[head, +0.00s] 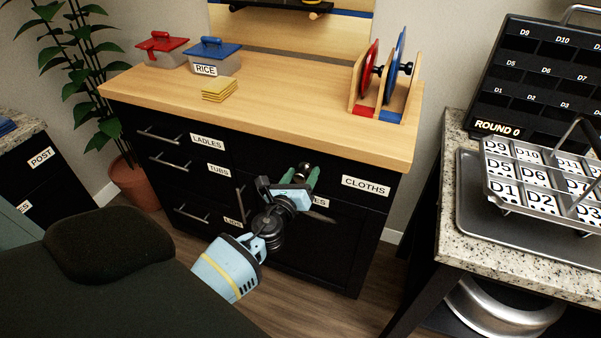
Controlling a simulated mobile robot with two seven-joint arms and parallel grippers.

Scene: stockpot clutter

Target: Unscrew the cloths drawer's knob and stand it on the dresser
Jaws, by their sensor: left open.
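The dresser (262,101) is black with a light wooden top. The cloths drawer (336,188) is at its upper right, marked with a white CLOTHS label (366,187). A round dark, shiny knob (304,168) shows at the drawer front, left of the label. My left gripper (305,178) is open in front of the drawer, its green-tipped fingers on either side of the knob. I cannot tell whether the fingers touch it. The gripper hides part of the drawer front and a label below. My right gripper is not in view.
On the dresser top stand a red-lidded box (162,48), a blue-lidded RICE box (214,56), yellow cloths (219,89) and a wooden lid rack (386,85). The top's front middle is clear. A granite counter (440,225) with a label tray (540,178) stands at right.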

